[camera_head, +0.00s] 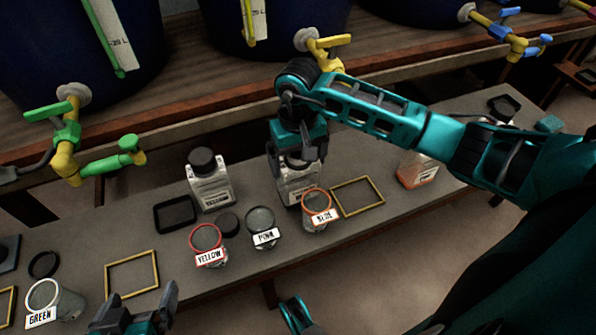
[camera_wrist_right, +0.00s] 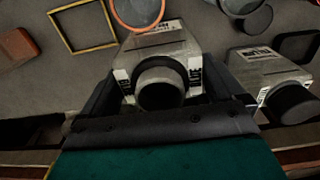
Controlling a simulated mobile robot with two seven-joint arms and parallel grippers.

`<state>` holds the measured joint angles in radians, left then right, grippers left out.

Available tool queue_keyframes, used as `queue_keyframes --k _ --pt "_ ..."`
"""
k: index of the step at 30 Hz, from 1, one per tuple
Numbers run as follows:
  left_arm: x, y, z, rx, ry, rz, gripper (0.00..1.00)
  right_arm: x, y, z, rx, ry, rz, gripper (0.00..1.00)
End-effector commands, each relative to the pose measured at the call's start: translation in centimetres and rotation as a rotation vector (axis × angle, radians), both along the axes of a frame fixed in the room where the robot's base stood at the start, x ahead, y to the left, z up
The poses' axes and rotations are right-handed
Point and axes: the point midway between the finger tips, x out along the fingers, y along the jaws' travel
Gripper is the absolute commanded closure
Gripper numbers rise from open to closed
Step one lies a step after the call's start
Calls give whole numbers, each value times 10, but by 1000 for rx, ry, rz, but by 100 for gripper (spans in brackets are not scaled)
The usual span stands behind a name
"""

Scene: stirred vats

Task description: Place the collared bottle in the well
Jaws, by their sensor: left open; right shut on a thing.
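My right gripper (camera_head: 298,150) points down and is shut on a white, labelled bottle (camera_head: 294,188), near its top. In the right wrist view the fingers (camera_wrist_right: 165,98) stand either side of this bottle (camera_wrist_right: 158,46) and its dark cap. I cannot tell whether its base touches the bench. Another white bottle with a black cap (camera_head: 209,185) stands to its left. I cannot tell a collar clearly on either. My left gripper (camera_head: 140,311) is open and empty at the bottom left.
Jars labelled YELLOW (camera_head: 208,240), a middle one (camera_head: 262,226) and BLUE (camera_head: 318,208) stand in front. A yellow frame (camera_head: 381,200) lies right of the held bottle, another (camera_head: 156,268) at left. An orange-bottomed bottle (camera_head: 418,172) stands right. Vat taps (camera_head: 70,140) overhang behind.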

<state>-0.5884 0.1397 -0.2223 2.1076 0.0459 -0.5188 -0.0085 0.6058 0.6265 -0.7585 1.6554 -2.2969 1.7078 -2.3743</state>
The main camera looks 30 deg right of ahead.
Motion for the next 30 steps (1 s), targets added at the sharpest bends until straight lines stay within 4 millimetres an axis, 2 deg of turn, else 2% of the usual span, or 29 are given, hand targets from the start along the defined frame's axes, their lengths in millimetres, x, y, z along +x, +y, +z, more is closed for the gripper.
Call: queue_keyframes --k 7,15,19,20,21,30 --pt "0 -2 -11 1 14 -6 0 -1 1 -38 1 4 -1 52" --pt "2 -3 -4 -2 1 -9 0 0 1 -38 1 1 1 52" --pt "2 -3 -8 -1 -1 -10 0 0 0 -43 -1 0 1 52" --pt "2 -3 -7 -2 -1 -11 0 0 0 -42 -1 1 0 3" --pt "2 -3 -6 -1 0 -11 0 0 0 -42 0 1 0 0" --pt "2 -3 -2 -1 -1 -10 0 -1 1 -37 1 2 0 0"
